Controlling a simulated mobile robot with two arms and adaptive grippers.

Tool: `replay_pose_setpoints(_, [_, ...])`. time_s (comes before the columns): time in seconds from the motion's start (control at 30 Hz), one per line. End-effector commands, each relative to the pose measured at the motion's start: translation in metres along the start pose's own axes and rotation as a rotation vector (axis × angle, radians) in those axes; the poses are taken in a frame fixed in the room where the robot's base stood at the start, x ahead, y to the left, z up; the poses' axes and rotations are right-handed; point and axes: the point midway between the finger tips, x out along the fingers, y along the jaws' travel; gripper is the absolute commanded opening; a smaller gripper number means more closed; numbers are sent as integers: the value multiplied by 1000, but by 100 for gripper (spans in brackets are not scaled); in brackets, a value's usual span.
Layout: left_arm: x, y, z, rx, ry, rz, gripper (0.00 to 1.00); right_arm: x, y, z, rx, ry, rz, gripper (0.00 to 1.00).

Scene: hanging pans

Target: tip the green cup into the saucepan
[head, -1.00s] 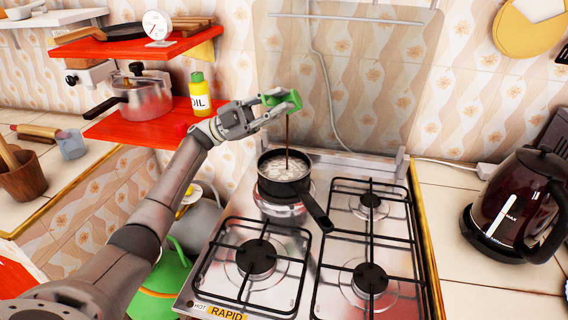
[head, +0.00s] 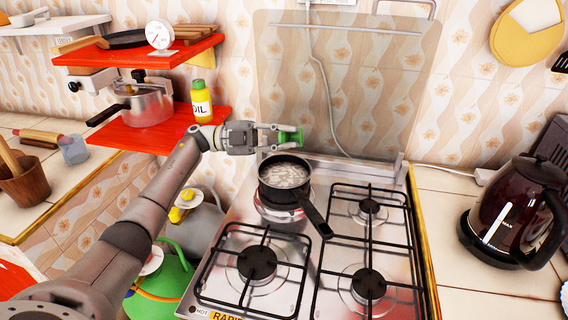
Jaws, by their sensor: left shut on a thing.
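The green cup (head: 291,136) is in my left gripper (head: 281,137), whose fingers are shut on it. The gripper partly hides the cup, and I cannot see inside it. The cup is above and behind the saucepan, apart from it. The black saucepan (head: 266,190) sits on the back left burner of the stove, its handle pointing to the front right. A pale, bubbly liquid (head: 286,175) shows inside it. No stream falls from the cup. My right gripper is not in view.
The stove (head: 312,255) has several burners with black grates. A dark electric kettle (head: 515,205) stands on the right counter. A red shelf (head: 150,135) at left holds a pressure cooker (head: 148,107) and an oil bottle (head: 201,100). A glass lid (head: 395,70) stands raised behind the stove.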

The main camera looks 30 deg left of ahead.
Motion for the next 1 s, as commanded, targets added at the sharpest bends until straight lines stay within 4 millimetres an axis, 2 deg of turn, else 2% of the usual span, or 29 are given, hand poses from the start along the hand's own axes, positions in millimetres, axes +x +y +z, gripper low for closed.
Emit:
replay_pose_setpoints(0.27, [1,10,6,1,-18,30,0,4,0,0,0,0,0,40])
replay_pose_setpoints(0.53, [2,41,24,1,-74,129,0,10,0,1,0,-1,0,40])
replay_pose_setpoints(0.6, [6,34,20,4,-95,165,0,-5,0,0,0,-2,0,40])
replay_pose_setpoints(0.77, [11,35,20,5,-146,254,0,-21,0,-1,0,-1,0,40])
replay_pose_setpoints(1.0, [32,40,23,6,-215,376,0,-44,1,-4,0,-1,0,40])
